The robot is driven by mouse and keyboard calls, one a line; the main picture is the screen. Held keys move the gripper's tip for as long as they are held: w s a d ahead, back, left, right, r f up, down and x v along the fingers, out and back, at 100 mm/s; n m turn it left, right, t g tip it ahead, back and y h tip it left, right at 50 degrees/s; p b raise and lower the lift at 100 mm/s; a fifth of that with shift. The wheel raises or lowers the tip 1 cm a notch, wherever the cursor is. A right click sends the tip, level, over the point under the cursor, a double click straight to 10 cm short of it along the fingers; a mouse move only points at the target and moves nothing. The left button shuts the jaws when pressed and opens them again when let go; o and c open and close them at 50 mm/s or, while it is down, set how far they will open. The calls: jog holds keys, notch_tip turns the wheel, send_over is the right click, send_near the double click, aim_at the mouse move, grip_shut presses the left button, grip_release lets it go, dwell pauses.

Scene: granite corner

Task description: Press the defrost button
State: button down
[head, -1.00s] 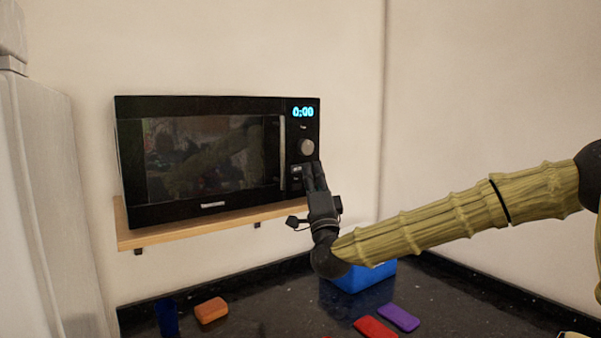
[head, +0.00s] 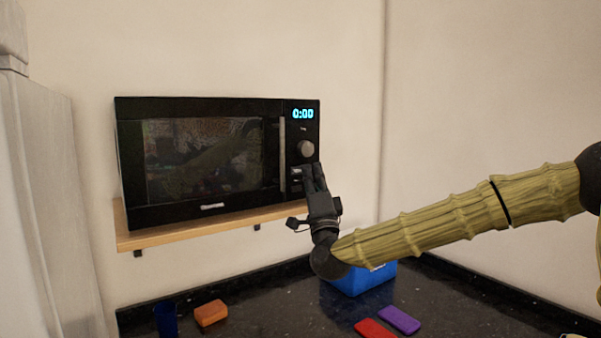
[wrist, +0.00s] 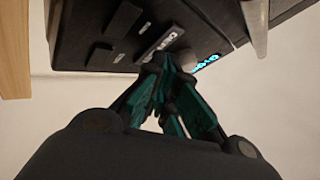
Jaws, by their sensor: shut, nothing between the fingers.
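The black microwave (head: 205,160) sits on a wall shelf with its door closed and its display reading 0:00. Its control panel has a round knob (head: 305,149) with small buttons (head: 296,171) below it. In the wrist view one raised button (wrist: 160,42) carries light lettering that looks like the start of "defrost"; plain dark buttons lie beside it. My gripper (head: 313,166) is shut and empty, its tips at the panel just right of the buttons. In the wrist view my gripper (wrist: 167,60) has its tips very close to the lettered button; I cannot tell whether they touch.
The wooden shelf (head: 160,238) juts out under the microwave. On the dark counter below are a blue bin (head: 362,280), a blue cup (head: 166,318), an orange block (head: 211,313), a red block (head: 374,328) and a purple block (head: 399,320). A pale tall appliance (head: 45,200) stands left.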

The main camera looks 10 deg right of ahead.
jog(key=shift+s+d+b, duration=0.2)
jog(key=shift+s+b, duration=0.1)
jog(key=shift+s, duration=0.2)
jog(key=s, duration=0.2)
jog(key=s+d+b, duration=0.2)
jog(key=s, duration=0.1)
jog(key=shift+s, duration=0.3)
jog(key=shift+w, duration=0.1)
dwell(2.4)
